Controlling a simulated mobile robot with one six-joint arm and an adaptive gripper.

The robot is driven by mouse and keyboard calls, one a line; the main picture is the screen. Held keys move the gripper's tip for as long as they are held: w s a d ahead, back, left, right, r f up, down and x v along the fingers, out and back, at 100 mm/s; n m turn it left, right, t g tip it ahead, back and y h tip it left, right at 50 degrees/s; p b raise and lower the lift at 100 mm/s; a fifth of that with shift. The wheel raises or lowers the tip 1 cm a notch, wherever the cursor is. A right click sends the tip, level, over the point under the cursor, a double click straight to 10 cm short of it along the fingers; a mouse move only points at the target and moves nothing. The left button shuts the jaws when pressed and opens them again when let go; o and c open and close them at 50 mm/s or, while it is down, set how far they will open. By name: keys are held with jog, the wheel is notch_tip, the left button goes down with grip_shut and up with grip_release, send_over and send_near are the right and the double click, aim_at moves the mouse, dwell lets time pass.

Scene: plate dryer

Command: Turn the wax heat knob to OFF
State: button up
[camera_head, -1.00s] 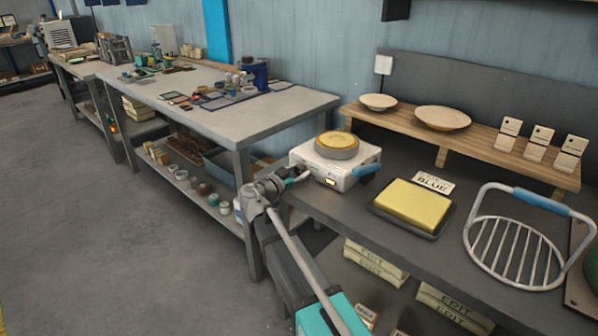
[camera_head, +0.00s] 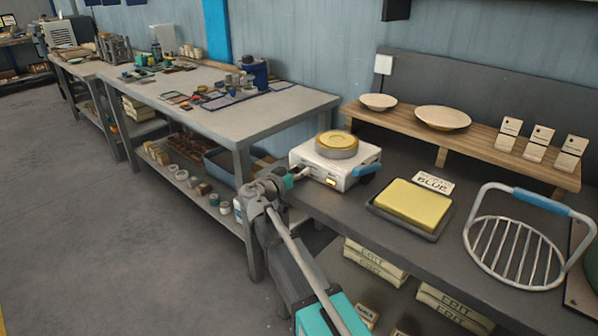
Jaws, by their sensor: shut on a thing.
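The wax heater is a white box (camera_head: 345,174) near the left end of the dark bench, with a round pan of yellow wax (camera_head: 337,143) on top. A small lit yellow display (camera_head: 330,182) shows on its front. My gripper (camera_head: 299,174) is at the heater's left front side, shut on the wax heat knob. The knob itself is hidden by the gripper, and its pointer and markings cannot be read.
A wooden shelf (camera_head: 480,143) with bowls runs behind. Floor at left is clear.

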jog(key=shift+w+a, duration=0.1)
jog(key=o, duration=1.1)
jog(key=shift+o, duration=0.2)
jog(key=v, duration=1.2)
